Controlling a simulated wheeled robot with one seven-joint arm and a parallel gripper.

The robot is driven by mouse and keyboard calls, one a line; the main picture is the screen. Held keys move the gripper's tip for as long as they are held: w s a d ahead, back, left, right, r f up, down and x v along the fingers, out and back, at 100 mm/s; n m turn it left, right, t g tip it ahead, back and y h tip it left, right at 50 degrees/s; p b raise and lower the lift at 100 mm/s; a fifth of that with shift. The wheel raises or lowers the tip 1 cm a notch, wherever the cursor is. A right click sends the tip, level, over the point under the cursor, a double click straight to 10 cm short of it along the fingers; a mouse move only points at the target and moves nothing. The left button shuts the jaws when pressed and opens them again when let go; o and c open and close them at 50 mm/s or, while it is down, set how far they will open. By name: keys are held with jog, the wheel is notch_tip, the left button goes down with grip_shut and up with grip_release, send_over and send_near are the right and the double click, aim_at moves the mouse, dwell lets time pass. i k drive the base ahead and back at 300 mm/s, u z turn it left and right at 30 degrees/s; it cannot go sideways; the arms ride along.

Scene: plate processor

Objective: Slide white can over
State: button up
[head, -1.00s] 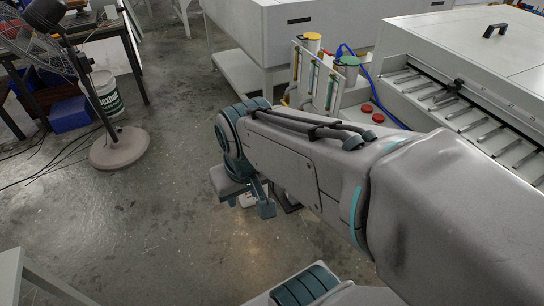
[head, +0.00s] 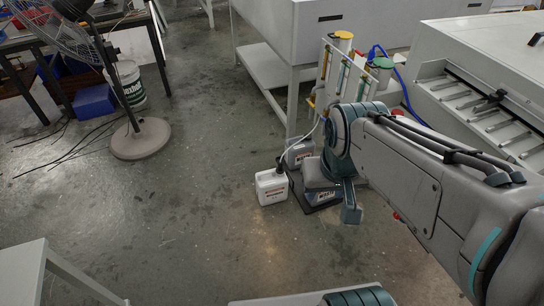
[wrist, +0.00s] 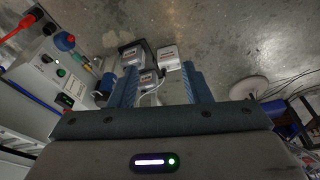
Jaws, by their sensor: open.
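The white can (head: 272,187) is a squarish white container with a label. It stands upright on the floor in the head view, left of a dark tray (head: 307,209). A pale tube runs up from near its top. It also shows in the wrist view (wrist: 169,53), beyond and between my finger ends. My gripper (head: 337,196) is to the right of the can, over the tray area, with its fingers apart and nothing between them. In the wrist view my gripper (wrist: 160,72) points toward the cans. My gripper hides part of the tray.
A greyish can (head: 299,152) stands just behind the white can. The plate processor (head: 480,75) and its tubes stand at the right. A fan base (head: 140,140) and a white bucket (head: 127,85) are at the left. The floor left and in front of the can is clear.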

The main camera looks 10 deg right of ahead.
aim_at(271, 187)
jog(key=z, duration=0.05)
jog(key=k, duration=0.6)
jog(key=u, duration=0.85)
jog(key=i, duration=1.7)
jog(key=z, duration=0.55)
